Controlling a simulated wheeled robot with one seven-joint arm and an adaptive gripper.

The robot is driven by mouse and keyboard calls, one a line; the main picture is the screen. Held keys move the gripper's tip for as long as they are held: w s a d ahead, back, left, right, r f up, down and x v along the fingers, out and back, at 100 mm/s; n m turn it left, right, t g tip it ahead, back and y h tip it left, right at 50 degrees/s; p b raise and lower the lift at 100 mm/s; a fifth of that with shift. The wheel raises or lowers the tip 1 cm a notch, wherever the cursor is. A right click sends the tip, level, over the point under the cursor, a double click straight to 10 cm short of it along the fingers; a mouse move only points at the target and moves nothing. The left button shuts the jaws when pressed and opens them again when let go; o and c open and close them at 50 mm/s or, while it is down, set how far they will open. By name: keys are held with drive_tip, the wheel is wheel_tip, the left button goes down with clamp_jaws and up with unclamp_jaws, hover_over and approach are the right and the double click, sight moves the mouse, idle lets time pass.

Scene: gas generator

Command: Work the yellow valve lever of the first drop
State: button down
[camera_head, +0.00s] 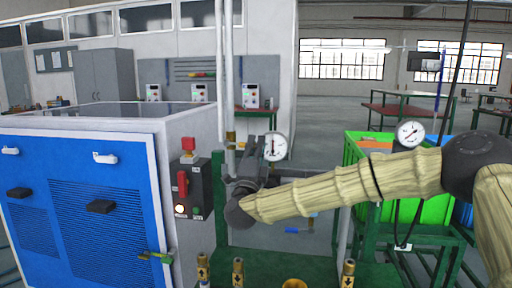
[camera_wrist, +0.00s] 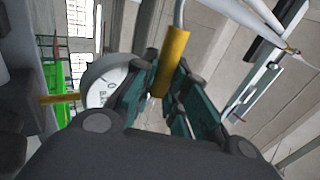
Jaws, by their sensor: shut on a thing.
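The yellow valve lever (camera_wrist: 171,58) shows in the wrist view as a yellow bar standing between my fingers. My gripper (camera_wrist: 165,95) is shut on it, with one dark green finger on each side. In the head view my gripper (camera_head: 252,172) is at the upright pipes, left of a round white gauge (camera_head: 274,146). The lever cannot be made out there, as my gripper and wrist hide it. The same gauge appears close to the left finger in the wrist view (camera_wrist: 103,86).
A blue-fronted cabinet (camera_head: 100,195) with a switch box (camera_head: 192,188) stands to the left. A second gauge (camera_head: 409,133) and a green crate (camera_head: 412,210) are to the right. A blue handle (camera_head: 292,230) sits below my forearm. Several brass fittings (camera_head: 238,272) stand along the front.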

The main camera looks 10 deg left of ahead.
drive_tip(key=c, duration=1.4)
unclamp_jaws()
drive_tip(key=shift+f, duration=0.1)
